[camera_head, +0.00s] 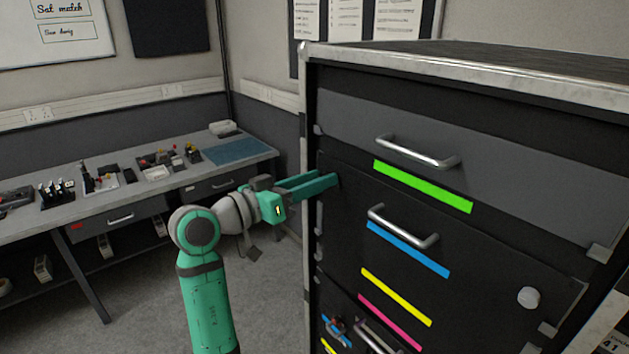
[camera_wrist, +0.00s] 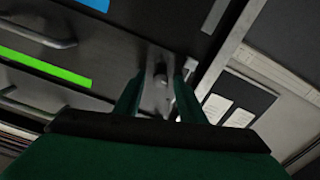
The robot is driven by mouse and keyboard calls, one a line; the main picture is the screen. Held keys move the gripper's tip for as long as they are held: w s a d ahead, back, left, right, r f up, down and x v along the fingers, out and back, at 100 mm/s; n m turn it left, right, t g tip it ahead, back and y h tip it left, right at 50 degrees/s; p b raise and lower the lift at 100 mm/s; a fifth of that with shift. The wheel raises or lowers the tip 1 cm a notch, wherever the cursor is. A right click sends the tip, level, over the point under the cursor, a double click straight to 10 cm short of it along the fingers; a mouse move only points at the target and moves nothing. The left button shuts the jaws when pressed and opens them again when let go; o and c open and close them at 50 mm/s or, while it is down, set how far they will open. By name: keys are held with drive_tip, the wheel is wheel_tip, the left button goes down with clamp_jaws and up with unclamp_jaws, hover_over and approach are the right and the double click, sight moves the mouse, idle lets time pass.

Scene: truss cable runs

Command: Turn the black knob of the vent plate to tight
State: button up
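My gripper (camera_head: 333,181) reaches to the upper left of the dark cabinet front in the head view, with its two teal fingers apart. In the wrist view the fingers point at a small grey plate (camera_wrist: 153,98). A small dark knob (camera_wrist: 160,72) stands on this plate, between the fingertips in the picture. I cannot tell whether either finger touches the knob, or which way the knob is turned. In the head view the plate and the knob cannot be made out near the fingertips.
The cabinet has metal handles (camera_head: 418,154) and coloured strips, one of them green (camera_head: 422,187). A round pale knob (camera_head: 528,297) is at its lower right. A workbench (camera_head: 120,230) with small parts stands at the left. Carpeted floor lies between bench and cabinet.

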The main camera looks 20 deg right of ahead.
clamp_jaws()
drive_tip(key=shift+m, duration=0.4)
drive_tip(key=m, duration=1.7)
idle(0.3)
drive_tip(key=shift+o, duration=0.6)
unclamp_jaws()
drive_tip(key=shift+s, duration=0.1)
